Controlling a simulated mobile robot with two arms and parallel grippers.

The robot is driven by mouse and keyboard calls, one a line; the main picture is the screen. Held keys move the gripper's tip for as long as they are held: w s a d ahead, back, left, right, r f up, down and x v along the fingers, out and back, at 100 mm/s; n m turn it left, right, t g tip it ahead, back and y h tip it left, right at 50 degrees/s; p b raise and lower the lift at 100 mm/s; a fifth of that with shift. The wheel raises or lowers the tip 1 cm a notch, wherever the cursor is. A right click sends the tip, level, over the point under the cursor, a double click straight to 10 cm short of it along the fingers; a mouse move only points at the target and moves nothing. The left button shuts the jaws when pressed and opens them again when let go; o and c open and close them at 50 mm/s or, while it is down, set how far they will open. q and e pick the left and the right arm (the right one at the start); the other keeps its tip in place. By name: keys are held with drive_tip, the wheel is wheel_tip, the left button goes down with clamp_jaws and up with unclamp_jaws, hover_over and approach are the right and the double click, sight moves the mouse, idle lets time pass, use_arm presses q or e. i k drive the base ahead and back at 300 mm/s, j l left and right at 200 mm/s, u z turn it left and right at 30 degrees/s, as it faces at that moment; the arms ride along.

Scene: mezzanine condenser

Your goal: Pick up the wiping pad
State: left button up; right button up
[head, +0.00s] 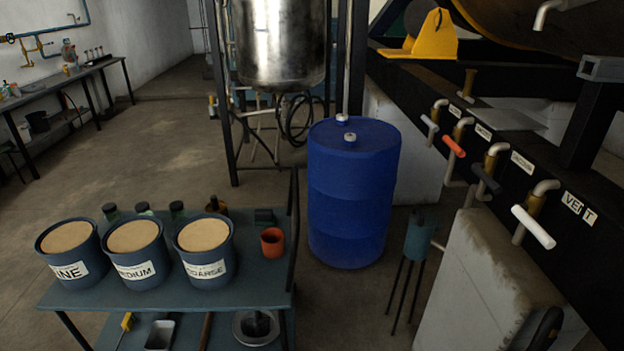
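No object is clearly recognisable as the wiping pad. Neither of my grippers can be made out in the head view.
Three labelled tubs (203,250) of tan powder stand on the cart, with several small bottles behind. A blue drum (352,195) stands right of the cart. A tripod funnel (420,240) and a valve panel (500,170) are further right. Floor is open at left.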

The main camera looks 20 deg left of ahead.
sight(263, 217)
drive_tip(key=i+u, duration=0.25)
drive_tip(key=i, duration=0.15)
drive_tip(key=i+l+u, duration=0.25)
drive_tip(key=i, duration=0.15)
drive_tip(key=i+l+u, duration=0.25)
drive_tip(key=i, duration=0.15)
drive_tip(key=j, duration=0.1)
